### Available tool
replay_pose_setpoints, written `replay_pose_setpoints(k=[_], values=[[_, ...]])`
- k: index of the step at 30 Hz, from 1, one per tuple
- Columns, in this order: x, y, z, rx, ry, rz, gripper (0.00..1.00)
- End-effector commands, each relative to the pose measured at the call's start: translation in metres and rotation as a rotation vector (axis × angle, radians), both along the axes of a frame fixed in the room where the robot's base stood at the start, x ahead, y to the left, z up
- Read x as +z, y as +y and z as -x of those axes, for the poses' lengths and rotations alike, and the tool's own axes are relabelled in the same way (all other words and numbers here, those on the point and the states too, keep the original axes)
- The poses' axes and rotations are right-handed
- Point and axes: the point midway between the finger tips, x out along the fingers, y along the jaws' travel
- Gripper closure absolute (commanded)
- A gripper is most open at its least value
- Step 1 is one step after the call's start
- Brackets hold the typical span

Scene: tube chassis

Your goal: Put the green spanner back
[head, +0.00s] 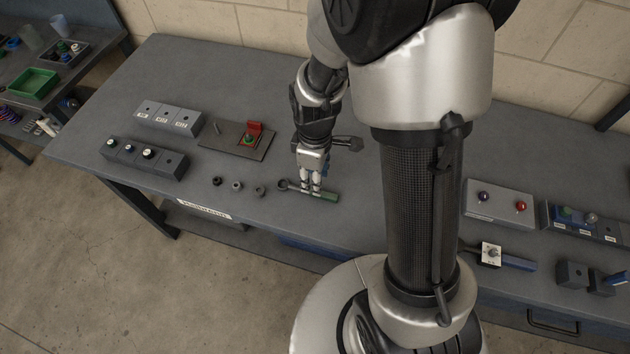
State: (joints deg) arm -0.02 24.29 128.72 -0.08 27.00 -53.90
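The green spanner (329,197) lies near the front edge of the grey bench, in the middle of the head view. Its dark ring end (283,185) points left and its green handle points right. My gripper (311,187) points down at the middle of the spanner, with its fingertips at or very near the shaft. The fingers cover part of the shaft. I cannot tell whether they are closed on it or only beside it, or whether the spanner is lifted.
Several small dark rings or nuts (237,186) lie just left of the spanner. Behind them is a dark plate (222,138) with a red and green part (252,132). Grey blocks (168,118) and a knob box (143,157) stand further left. My arm hides the bench's middle right.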

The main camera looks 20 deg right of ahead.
Motion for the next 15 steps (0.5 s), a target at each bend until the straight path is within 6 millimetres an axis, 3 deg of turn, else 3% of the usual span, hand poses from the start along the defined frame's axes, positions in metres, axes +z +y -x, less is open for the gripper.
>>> replay_pose_setpoints(k=[1, 6, 15], values=[[0.017, 0.000, -0.001, 0.000, -0.004, 0.000, 0.64], [0.048, 0.000, -0.001, 0.000, -0.004, 0.000, 0.64], [0.082, 0.000, 0.002, -0.037, -0.021, -0.001, 0.64]])
